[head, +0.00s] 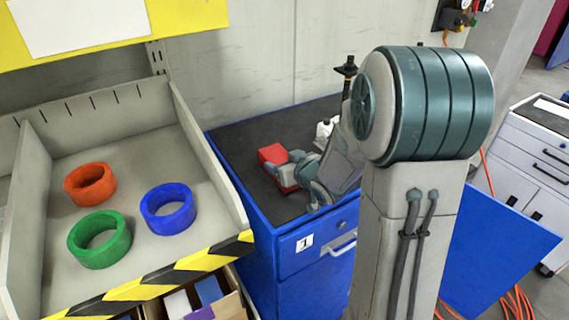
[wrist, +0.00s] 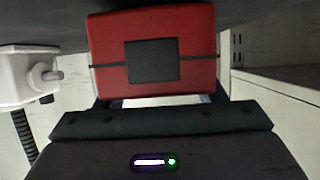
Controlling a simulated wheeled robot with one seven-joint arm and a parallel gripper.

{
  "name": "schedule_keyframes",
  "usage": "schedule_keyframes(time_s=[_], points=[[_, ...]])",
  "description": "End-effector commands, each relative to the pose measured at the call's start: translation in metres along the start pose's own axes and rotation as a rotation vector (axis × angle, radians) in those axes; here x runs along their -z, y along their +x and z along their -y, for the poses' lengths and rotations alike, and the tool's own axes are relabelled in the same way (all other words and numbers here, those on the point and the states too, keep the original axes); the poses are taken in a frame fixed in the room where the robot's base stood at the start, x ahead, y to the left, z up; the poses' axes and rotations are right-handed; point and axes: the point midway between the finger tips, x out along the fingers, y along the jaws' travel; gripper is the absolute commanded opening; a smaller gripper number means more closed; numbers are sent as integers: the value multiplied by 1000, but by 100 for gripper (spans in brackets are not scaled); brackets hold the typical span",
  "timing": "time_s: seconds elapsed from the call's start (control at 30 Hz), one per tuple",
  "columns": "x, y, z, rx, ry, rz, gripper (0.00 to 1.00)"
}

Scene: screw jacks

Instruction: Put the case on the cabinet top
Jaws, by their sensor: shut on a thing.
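The red case (head: 272,154) is at my gripper (head: 287,168), low over the dark top of the blue cabinet (head: 245,131). I cannot tell whether the case touches the top. In the wrist view the red case (wrist: 195,45) fills the upper middle, with a black square on its face and a dark band across it. My gripper is shut on the case. Its fingertips are mostly hidden in the wrist view, and the dark gripper body fills the bottom. The dark top (wrist: 60,22) runs along the upper edge of that view.
A white thing (head: 325,130) and a black upright piece (head: 347,70) stand behind my gripper on the cabinet. A grey bin (head: 130,140) with orange, green and blue rings is at left. An open blue door (head: 497,250) is at right.

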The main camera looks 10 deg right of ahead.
Motion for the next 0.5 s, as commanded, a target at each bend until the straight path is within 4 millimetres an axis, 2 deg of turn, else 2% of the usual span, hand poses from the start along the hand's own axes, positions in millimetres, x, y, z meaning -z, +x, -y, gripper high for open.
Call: schedule_keyframes(time_s=[0.43,0.47,0.5], points=[[-6,3,0,0,-1,-4,26],[-6,2,0,0,0,-1,72],[-6,2,0,0,0,-1,83]])
